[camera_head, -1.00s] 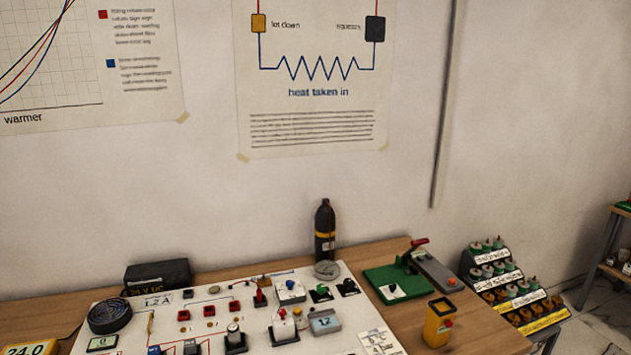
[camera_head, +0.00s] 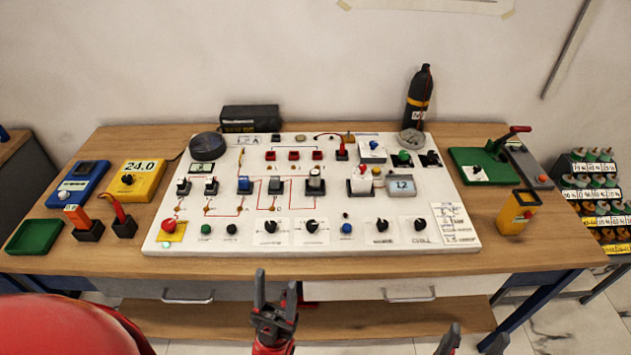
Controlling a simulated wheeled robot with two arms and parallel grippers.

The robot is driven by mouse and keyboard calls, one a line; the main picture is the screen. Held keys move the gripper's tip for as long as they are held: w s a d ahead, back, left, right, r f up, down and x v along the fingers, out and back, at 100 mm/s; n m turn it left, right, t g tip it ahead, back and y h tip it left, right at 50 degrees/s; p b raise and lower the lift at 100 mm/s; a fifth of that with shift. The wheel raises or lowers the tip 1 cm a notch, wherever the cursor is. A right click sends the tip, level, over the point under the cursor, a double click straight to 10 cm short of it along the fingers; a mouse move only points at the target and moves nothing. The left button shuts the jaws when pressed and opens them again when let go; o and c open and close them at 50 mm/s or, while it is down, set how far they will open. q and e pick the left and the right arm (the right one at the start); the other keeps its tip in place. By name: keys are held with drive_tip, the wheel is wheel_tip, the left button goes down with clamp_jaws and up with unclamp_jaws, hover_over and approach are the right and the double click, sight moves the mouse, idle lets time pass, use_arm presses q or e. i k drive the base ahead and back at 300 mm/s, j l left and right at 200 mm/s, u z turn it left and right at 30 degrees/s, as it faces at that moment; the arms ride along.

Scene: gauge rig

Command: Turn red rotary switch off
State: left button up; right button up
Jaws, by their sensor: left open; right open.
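A white panel (camera_head: 330,238) lies on the wooden bench with many small switches and knobs. A round red knob (camera_head: 169,225) sits on a yellow plate at its front left corner. A red-topped switch (camera_head: 341,150) stands near the back middle. Which of these is the red rotary switch, and how it is set, I cannot tell. My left gripper (camera_head: 276,287) is open and empty, low in front of the bench's front edge. My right gripper (camera_head: 474,340) is open at the bottom edge of the view, mostly cut off. Neither gripper touches the panel.
On the left of the bench are a green tray (camera_head: 35,237), a yellow meter (camera_head: 137,180) and a blue meter (camera_head: 77,184). A black bottle (camera_head: 418,97) stands behind the panel. A green lever device (camera_head: 484,165) and yellow box (camera_head: 516,212) are on the right.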

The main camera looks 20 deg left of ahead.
sight(168, 225)
drive_tip(key=u, duration=1.55)
